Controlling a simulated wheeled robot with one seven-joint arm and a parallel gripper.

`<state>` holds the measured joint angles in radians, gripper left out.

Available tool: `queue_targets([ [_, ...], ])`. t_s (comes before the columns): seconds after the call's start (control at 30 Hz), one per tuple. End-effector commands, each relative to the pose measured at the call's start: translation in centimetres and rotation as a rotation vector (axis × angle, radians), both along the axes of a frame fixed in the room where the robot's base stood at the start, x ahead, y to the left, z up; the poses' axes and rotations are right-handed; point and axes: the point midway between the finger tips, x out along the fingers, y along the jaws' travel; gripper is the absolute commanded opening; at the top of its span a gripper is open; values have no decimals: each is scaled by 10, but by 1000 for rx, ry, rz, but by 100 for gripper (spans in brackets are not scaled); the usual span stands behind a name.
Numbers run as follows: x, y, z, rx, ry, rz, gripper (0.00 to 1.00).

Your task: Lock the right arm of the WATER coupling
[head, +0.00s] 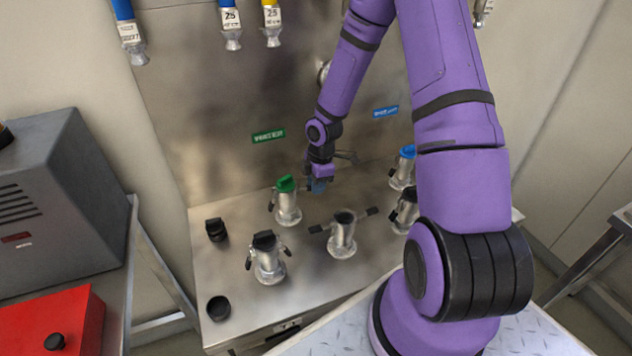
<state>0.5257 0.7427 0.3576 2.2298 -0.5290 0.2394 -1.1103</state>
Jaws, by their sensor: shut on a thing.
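The green-topped coupling (287,203) stands upright on the steel bench below a green label (268,136), whose lettering is too small to read surely; I take it as the WATER coupling. Its left arm (271,205) hangs down along the body. Its right arm lies at my gripper and is mostly hidden. My gripper (317,187) points down just to the right of the green top, its bluish fingertips shut on what appears to be that right arm. The exact grip is too small to see.
A coupling with both arms spread (342,238) stands in front. A black-topped coupling (267,258) is front left, a blue-topped one (404,168) at right. Two black caps (216,230) (219,308) lie at left. Hoses (231,28) hang above.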

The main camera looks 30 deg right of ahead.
Motion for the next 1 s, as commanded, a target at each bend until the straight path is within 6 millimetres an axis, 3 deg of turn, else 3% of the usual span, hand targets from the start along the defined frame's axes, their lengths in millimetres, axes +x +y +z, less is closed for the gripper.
queue_targets([
  [1.0,3,11,-32,568,-117,-5,0],
])
